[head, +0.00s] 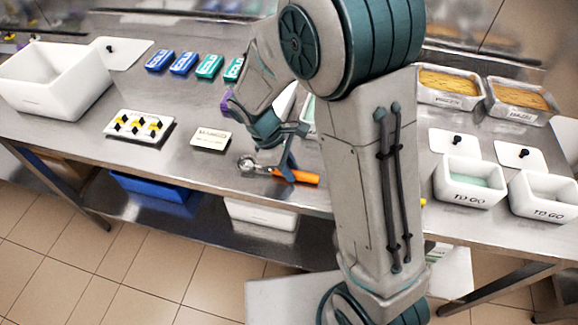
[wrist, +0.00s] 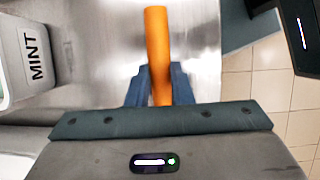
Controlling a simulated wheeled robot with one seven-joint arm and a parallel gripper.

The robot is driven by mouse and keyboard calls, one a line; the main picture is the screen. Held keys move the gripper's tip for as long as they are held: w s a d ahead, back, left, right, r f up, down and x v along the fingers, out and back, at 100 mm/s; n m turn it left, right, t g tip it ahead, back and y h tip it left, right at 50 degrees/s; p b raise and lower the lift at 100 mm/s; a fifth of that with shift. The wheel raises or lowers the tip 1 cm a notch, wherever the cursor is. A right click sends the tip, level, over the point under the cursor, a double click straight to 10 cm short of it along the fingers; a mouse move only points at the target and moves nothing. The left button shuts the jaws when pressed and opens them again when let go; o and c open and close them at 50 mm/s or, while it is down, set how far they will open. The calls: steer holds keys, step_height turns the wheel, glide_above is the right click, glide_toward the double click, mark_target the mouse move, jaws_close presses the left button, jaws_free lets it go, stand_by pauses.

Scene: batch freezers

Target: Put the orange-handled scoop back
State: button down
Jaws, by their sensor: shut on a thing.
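The orange-handled scoop (head: 295,176) is near the front edge of the steel counter in the head view, its metal head (head: 246,164) toward the left and its orange handle toward the right. My gripper (head: 289,170) is shut on the handle. In the wrist view the orange handle (wrist: 157,45) stands between the two blue fingers of my gripper (wrist: 159,88). The scoop's metal head is hidden in the wrist view. I cannot tell whether the scoop touches the counter or is just above it.
A labelled white card (head: 211,139) and a white tray with yellow and black pieces (head: 138,128) lie to the left. A white tub marked MINT (wrist: 30,55) is close by in the wrist view. White TO GO tubs (head: 469,184) stand right of my arm.

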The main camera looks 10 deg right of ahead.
steer(key=shift+f, duration=0.25)
steer(key=c, duration=1.3)
jaws_free()
steer(key=shift+r, duration=0.1)
steer(key=v, duration=1.2)
steer(key=s+d+r+m+t+y, duration=0.1)
steer(key=s+d+m, duration=0.3)
steer(key=s+d+r+m+t+y, duration=0.1)
steer(key=s+d+m+t+y, duration=0.1)
steer(key=s+d+m, duration=0.2)
steer(key=s+d+r+m+t+y, duration=0.1)
steer(key=s+d+m, duration=0.4)
steer(key=d+m, duration=0.1)
steer(key=shift+d+r, duration=0.15)
steer(key=shift+r, duration=0.2)
